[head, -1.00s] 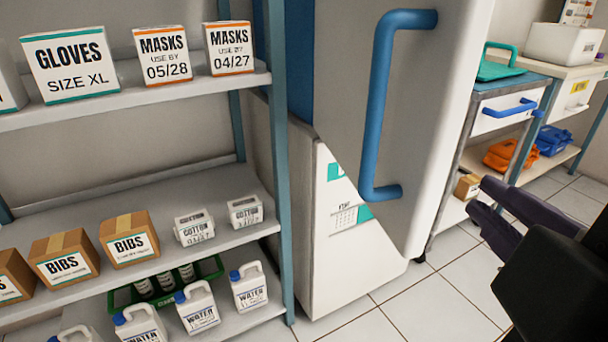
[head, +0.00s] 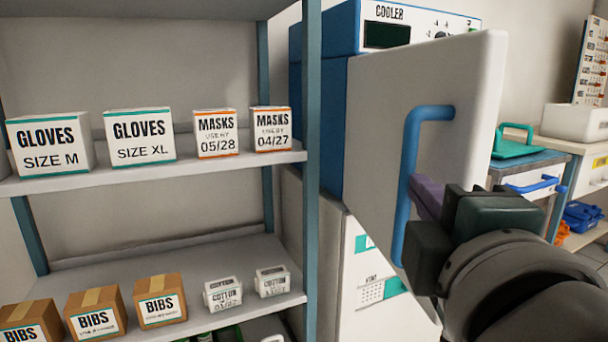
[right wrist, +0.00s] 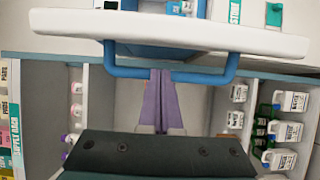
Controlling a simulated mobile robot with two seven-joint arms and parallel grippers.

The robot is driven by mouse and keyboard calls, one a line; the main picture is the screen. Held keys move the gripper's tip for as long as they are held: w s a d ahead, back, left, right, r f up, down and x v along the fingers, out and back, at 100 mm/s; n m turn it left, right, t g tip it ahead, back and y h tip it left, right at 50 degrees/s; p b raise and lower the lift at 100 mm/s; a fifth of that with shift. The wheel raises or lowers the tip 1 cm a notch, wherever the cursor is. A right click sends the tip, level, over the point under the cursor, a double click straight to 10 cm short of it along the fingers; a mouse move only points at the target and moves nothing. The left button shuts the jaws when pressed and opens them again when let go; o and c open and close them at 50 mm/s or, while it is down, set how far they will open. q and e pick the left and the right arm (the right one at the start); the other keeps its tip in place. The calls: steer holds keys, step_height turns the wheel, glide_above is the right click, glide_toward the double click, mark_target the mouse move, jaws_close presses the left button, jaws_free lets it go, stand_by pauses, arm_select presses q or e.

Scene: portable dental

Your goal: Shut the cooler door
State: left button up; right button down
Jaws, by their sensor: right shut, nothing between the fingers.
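The cooler (head: 330,105) is a blue and white cabinet with a labelled panel on top. Its white door (head: 475,105) stands open, swung out towards me, with a long blue handle (head: 408,165) on its face. The door also shows edge-on in the right wrist view (right wrist: 180,30), with the handle bar (right wrist: 205,77) across the middle. My right gripper (head: 424,197) is shut and empty, its purple fingertips (right wrist: 160,76) at the handle bar. I cannot tell whether they touch it. My left gripper is out of view.
A shelf rack (head: 313,200) with boxes of gloves, masks and bibs stands left of the cooler, close to the door. A white cabinet (head: 375,315) with a calendar is below.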

steer(key=shift+d, duration=1.2)
